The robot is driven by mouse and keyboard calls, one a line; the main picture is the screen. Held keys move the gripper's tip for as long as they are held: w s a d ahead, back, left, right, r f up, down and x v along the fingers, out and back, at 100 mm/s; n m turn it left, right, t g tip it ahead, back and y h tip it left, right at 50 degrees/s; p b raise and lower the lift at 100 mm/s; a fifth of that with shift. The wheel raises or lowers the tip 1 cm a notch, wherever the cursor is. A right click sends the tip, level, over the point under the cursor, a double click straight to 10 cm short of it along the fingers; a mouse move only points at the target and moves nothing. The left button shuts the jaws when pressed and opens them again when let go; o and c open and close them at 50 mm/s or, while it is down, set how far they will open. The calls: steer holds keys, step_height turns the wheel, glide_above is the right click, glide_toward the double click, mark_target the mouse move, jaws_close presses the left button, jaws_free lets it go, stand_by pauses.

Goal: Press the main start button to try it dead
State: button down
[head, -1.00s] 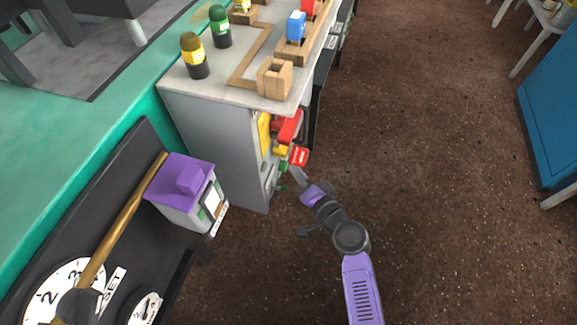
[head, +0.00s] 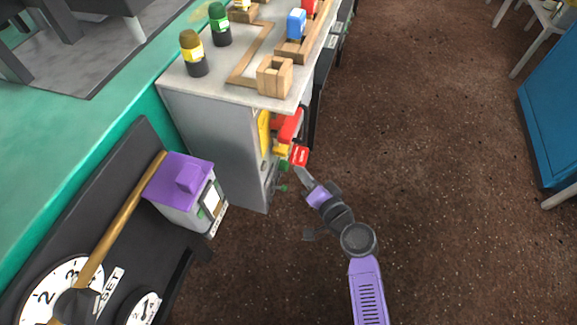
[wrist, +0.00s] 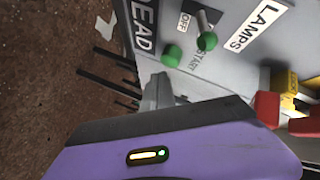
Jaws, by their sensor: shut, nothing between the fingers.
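In the wrist view a round green button (wrist: 172,55) stands out from the grey panel (wrist: 240,68) near the START lettering (wrist: 204,60). Beside it is a grey lever with a green tip (wrist: 207,41), by an OFF label (wrist: 184,22). I cannot tell for sure which one the START lettering belongs to. My gripper (wrist: 160,92) is shut and empty, its grey tip just below the green button with a small gap seeming to remain. In the head view my gripper (head: 301,174) is at the cabinet's front, below a red tag (head: 299,155).
A grey cabinet (head: 215,145) with a pale top carries bottles and wooden blocks. Red and yellow parts (wrist: 268,108) sit at the right of the panel, close to my gripper. A purple-topped box (head: 182,190) stands at left. Brown floor (head: 430,180) is clear on the right.

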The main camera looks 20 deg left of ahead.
steer(key=shift+d+b, duration=0.6)
steer(key=shift+d, duration=1.95)
